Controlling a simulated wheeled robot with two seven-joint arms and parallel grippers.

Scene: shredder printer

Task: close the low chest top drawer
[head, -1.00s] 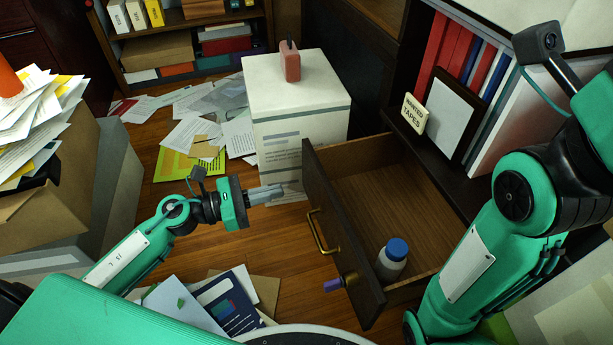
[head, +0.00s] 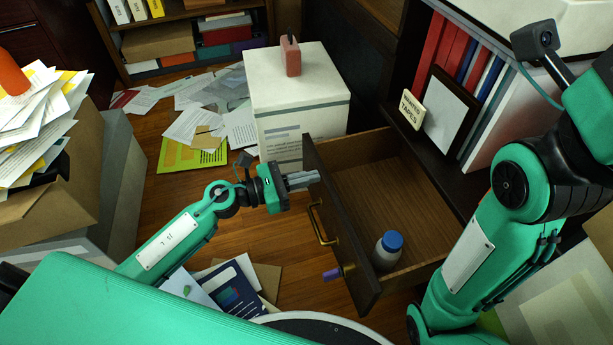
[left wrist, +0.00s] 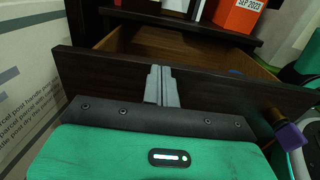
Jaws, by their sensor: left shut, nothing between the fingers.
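The low chest's top drawer (head: 335,222) is pulled out, with its dark front facing left in the head view. Its front also spans the left wrist view (left wrist: 215,92). A brass handle (head: 320,224) is on the front. A white bottle with a blue cap (head: 388,250) stands inside the drawer. My left gripper (head: 314,178) is shut and empty, its fingertips at the upper far part of the drawer front. In the left wrist view, its fingers (left wrist: 161,85) overlap the front; I cannot tell whether they touch. My right gripper is out of view; only my right arm shows.
A white box (head: 298,100) with a red object (head: 291,56) on top stands beyond the drawer. Papers (head: 195,120) and booklets (head: 232,290) lie on the floor. A cardboard box (head: 60,180) stands at left.

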